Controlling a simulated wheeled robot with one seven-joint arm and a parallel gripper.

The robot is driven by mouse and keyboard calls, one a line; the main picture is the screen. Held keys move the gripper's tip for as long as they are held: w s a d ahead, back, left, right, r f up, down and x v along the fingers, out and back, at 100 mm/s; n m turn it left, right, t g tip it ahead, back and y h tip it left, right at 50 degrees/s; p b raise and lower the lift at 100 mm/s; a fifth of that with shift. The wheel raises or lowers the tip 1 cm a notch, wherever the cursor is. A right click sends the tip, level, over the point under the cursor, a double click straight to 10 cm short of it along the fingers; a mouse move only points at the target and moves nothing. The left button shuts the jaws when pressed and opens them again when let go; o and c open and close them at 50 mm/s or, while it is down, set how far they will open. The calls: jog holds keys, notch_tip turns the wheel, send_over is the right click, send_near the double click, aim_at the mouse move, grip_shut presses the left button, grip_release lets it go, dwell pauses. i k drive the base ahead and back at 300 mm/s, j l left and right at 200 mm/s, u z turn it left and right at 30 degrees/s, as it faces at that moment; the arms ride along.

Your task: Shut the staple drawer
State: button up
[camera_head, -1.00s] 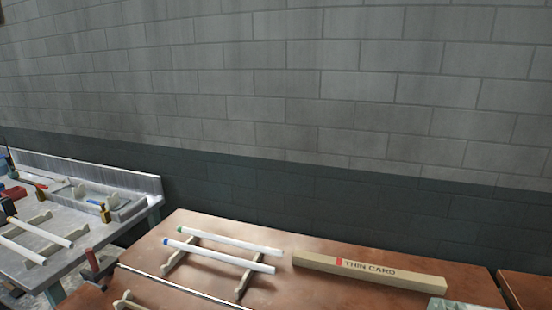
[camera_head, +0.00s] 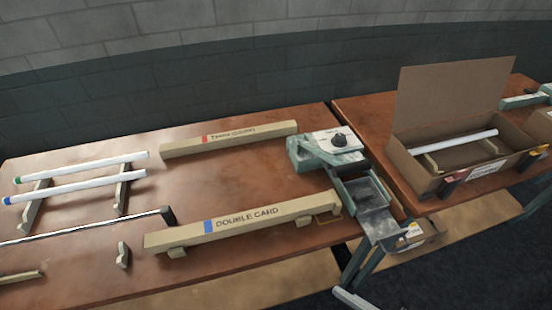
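A grey-green machine (camera_head: 305,152) with a pale top plate and a black knob stands near the right end of the left brown table. A grey-green open-topped drawer (camera_head: 364,194) sticks out from it towards the front right and looks open. A grey metal plate (camera_head: 381,226) reaches from the drawer's front over the table edge. My gripper is not in view, so its state and its distance from the drawer cannot be seen.
A long "DOUBLE CARD" bar (camera_head: 245,222) lies left of the drawer; another card bar (camera_head: 228,138) lies behind. White tubes (camera_head: 85,186) rest on stands at left. An open cardboard box (camera_head: 430,178) stands on the right table. A small labelled box (camera_head: 418,236) sits by the plate.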

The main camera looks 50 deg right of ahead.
aim_at(380, 227)
jog(key=k+j, duration=0.9)
jog(key=k, duration=0.1)
